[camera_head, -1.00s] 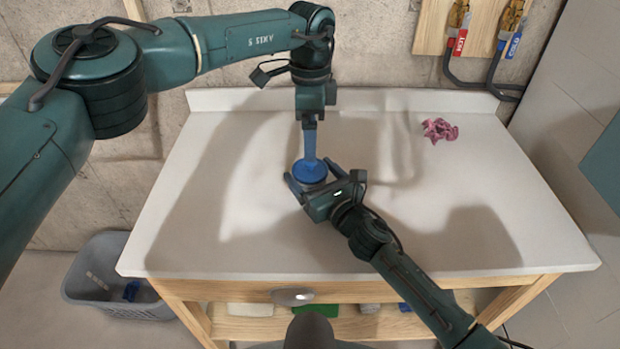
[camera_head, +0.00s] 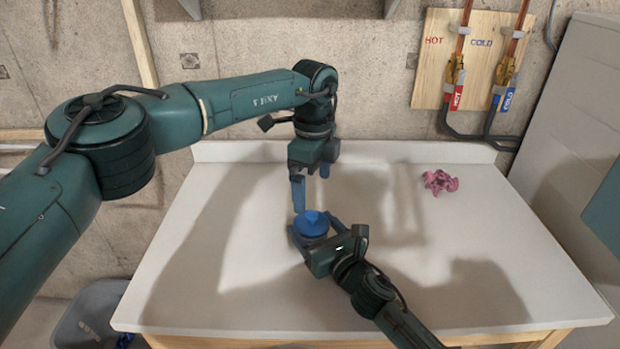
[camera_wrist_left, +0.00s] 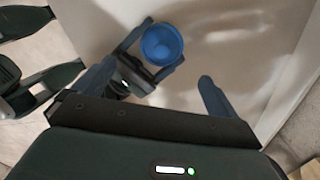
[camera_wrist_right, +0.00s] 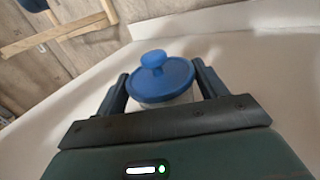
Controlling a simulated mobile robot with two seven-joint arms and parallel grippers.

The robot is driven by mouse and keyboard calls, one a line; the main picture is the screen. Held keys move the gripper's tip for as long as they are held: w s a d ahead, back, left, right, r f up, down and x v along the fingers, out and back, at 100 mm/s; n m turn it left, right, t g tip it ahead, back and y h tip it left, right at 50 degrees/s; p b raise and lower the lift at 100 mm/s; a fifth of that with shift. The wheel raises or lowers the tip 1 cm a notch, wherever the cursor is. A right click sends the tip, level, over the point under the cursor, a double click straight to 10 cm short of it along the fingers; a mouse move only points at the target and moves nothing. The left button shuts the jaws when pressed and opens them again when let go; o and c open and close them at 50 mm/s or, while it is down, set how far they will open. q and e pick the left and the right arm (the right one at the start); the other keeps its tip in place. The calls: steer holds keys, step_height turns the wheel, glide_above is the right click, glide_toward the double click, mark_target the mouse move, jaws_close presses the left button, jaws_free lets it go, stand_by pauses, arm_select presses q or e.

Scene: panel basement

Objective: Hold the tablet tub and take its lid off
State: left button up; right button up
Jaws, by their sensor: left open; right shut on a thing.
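The tablet tub has a round blue lid (camera_head: 311,223) with a knob on top, also seen in the left wrist view (camera_wrist_left: 161,44). In the right wrist view the lid (camera_wrist_right: 160,80) sits on the pale tub body (camera_wrist_right: 165,103), most of which is hidden. My right gripper (camera_head: 315,235) is shut around the tub below the lid, its fingers on either side. My left gripper (camera_head: 311,192) points down above the lid, open and empty, with its fingers apart and clear of the knob.
The tub is on a white worktop (camera_head: 230,270) with a low back edge. Hot and cold pipe valves (camera_head: 480,85) are on the wall board. A grey bin (camera_head: 90,318) stands at lower left. The right of the worktop is largely free.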

mark_target(310, 216)
arm_select(q)
steer(key=m, duration=0.3)
steer(key=r+m, duration=0.1)
steer(key=m, duration=0.3)
steer(key=shift+s, duration=0.15)
steer(key=f+m, duration=0.3)
steer(key=m, duration=0.1)
steer(key=f+m, duration=0.3)
steer(key=m, duration=0.2)
steer(key=f+m, duration=0.3)
steer(key=m, duration=0.1)
steer(key=shift+a+f, duration=0.25)
steer(key=shift+a, duration=0.05)
steer(key=c, duration=1.2)
